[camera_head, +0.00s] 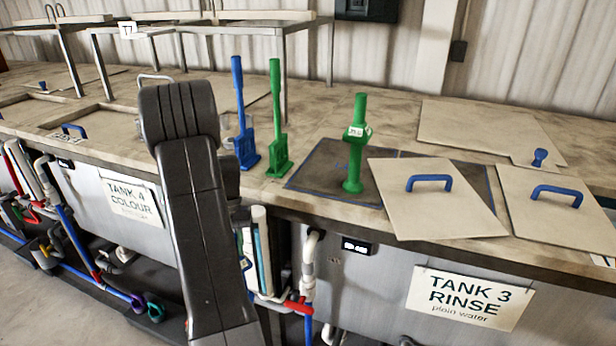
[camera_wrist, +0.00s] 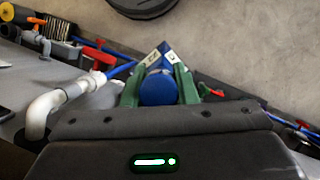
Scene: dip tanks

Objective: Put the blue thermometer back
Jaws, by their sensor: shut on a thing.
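In the wrist view my gripper (camera_wrist: 159,76) has its green fingers closed on both sides of the blue thermometer (camera_wrist: 158,90). I see its round blue end and an angular blue collar with white labels beyond it. In the head view my arm hides the gripper and the held thermometer. A green thermometer-like piece (camera_head: 353,172) with a labelled collar stands upright on a dark blue-edged mat (camera_head: 318,172) on the counter. Whether the mat is the thermometer's place, I cannot tell.
A blue paddle (camera_head: 238,110) and a green paddle (camera_head: 276,110) stand left of the mat. Flat lids with blue handles (camera_head: 430,183) lie to its right and overlap it.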

